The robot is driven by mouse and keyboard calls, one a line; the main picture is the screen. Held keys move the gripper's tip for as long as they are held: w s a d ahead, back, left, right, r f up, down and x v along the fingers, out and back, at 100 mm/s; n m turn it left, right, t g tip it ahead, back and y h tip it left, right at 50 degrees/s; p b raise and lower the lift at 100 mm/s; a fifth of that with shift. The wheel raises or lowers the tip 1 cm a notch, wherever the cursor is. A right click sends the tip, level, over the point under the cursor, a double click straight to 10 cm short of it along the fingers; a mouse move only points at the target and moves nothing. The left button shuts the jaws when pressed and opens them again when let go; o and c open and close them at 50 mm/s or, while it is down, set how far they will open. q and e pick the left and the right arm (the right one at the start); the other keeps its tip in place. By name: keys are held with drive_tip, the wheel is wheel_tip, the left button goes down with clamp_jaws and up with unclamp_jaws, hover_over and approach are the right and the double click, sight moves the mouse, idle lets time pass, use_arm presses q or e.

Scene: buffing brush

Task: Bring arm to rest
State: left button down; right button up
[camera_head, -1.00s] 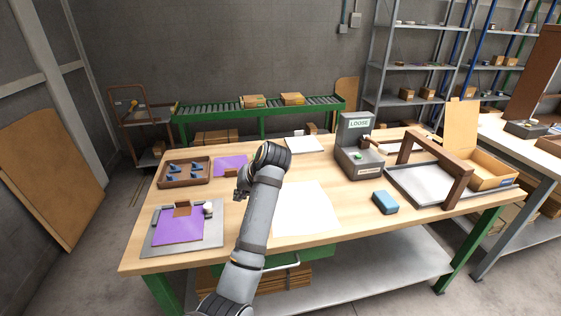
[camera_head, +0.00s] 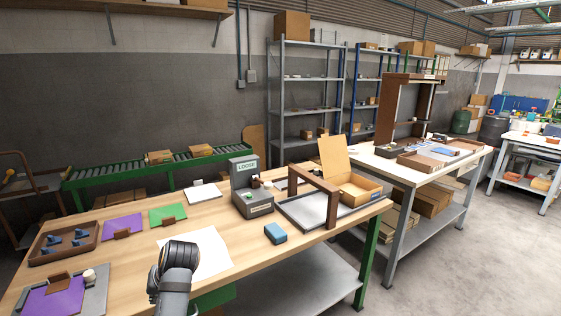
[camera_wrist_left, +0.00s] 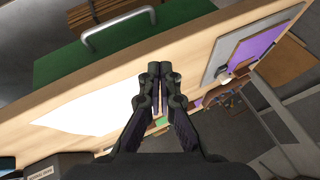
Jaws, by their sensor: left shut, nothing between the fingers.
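My left arm (camera_head: 177,265) comes up from the bottom edge in the head view, in front of the wooden workbench (camera_head: 222,215). My left gripper (camera_wrist_left: 160,72) shows clearly in the left wrist view, with its two dark fingers together and nothing between them. It is seen against the bench's front edge, between a white sheet (camera_wrist_left: 95,118) and a grey tray with a purple panel (camera_wrist_left: 257,47). In the head view the fingers are mostly hidden by the wrist. My right gripper is not in view.
The white sheet (camera_head: 208,252) lies just beyond my arm. A brown tray of blue parts (camera_head: 91,244) is left; a blue block (camera_head: 275,233), grey LOOSE-labelled unit (camera_head: 243,196) and brown frame (camera_head: 333,205) are right. A green drawer with a handle (camera_wrist_left: 118,27) is below the bench edge.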

use_arm(q)
drive_tip(key=s+d+f+m+h, duration=0.2)
drive_tip(key=s+f, duration=0.3)
drive_tip(key=s, duration=0.3)
drive_tip(key=s+d+f+m+t+h, duration=0.1)
drive_tip(key=s+d+f+h, duration=0.2)
drive_tip(key=s, duration=0.4)
drive_tip(key=s+d+f+m, duration=0.2)
drive_tip(key=s+f, duration=0.4)
drive_tip(key=s, duration=0.2)
drive_tip(key=s+a+f+g+p, duration=0.1)
drive_tip(key=s+f+p, duration=0.1)
drive_tip(key=f, duration=0.9)
drive_tip(key=s+a+f+g+p, duration=0.1)
drive_tip(key=f+p, duration=0.2)
drive_tip(key=f, duration=0.9)
drive_tip(key=s+f+p, duration=0.1)
drive_tip(key=s+f, duration=0.4)
drive_tip(key=s, duration=0.3)
drive_tip(key=s+a+f+p, duration=0.1)
drive_tip(key=s+f, duration=0.5)
drive_tip(key=s, duration=0.3)
drive_tip(key=shift+s+a+n+g, duration=0.2)
drive_tip(key=shift+s+n+g, duration=0.1)
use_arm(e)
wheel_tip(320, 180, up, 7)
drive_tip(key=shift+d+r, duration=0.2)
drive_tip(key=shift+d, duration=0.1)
